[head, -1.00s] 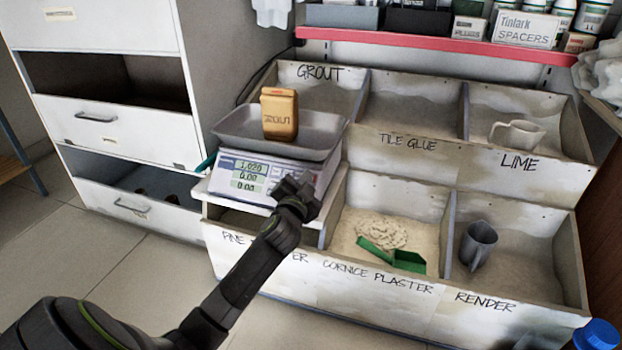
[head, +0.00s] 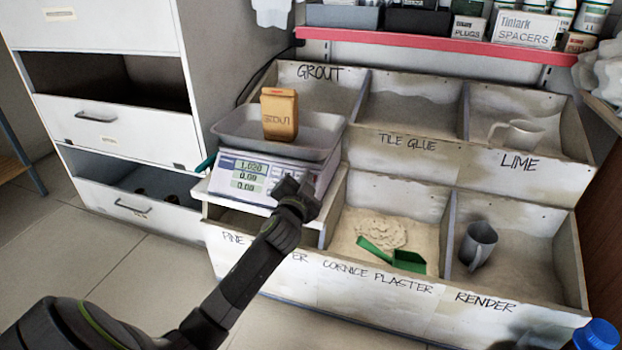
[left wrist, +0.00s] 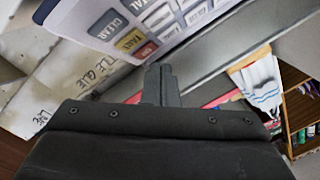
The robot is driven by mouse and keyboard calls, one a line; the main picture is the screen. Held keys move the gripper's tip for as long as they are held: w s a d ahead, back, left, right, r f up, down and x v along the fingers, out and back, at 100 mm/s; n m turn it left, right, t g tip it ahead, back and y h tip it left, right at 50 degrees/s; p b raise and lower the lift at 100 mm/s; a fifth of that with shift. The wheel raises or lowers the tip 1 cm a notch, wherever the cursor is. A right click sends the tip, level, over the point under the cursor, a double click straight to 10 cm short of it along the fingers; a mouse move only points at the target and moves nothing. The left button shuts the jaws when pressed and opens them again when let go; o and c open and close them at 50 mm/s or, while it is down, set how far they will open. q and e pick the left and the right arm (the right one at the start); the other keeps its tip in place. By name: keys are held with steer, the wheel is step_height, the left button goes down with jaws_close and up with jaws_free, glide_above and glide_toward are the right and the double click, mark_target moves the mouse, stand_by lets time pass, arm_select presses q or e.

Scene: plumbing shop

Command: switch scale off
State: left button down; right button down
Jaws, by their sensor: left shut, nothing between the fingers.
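The scale (head: 262,165) stands at the left of the bins, with a grey pan (head: 235,127) on top. Its display (head: 248,175) is lit and reads about 1.020 on the top line, with zeros below. A tan grout bag (head: 279,114) stands upright in the pan. My left gripper (head: 293,186) is shut and empty, in front of the right part of the scale's front and hiding some of it. In the left wrist view the shut fingers (left wrist: 161,84) are close to the keypad (left wrist: 150,22), which has grey, yellow and red keys. I cannot tell whether they touch. My right gripper is not in view.
Labelled bins (head: 405,185) fill the middle and right. A green scoop (head: 408,260) lies in the cornice plaster bin and a grey jug (head: 478,245) stands in the render bin. White drawers (head: 110,130) stand at the left. The floor in front is clear.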

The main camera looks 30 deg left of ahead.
arm_select(q)
steer(key=shift+w+a+f, duration=0.1)
steer(key=shift+w+f, duration=0.2)
steer(key=shift+w+f+b, duration=0.15)
steer(key=shift+b, duration=0.2)
stand_by(0.3)
steer(key=shift+s+r+p, duration=0.5)
steer(key=shift+p, duration=0.25)
steer(key=shift+s+r+p, duration=0.2)
steer(key=shift+r+p, duration=0.2)
steer(key=shift+p, duration=0.1)
steer(key=s+r+p, duration=0.1)
steer(key=s+p, duration=0.1)
steer(key=s+d+r+p, duration=0.1)
steer(key=r+p, duration=0.1)
steer(key=shift+s+d+r, duration=0.1)
steer(key=shift+s+r, duration=0.15)
steer(key=shift+s, duration=0.1)
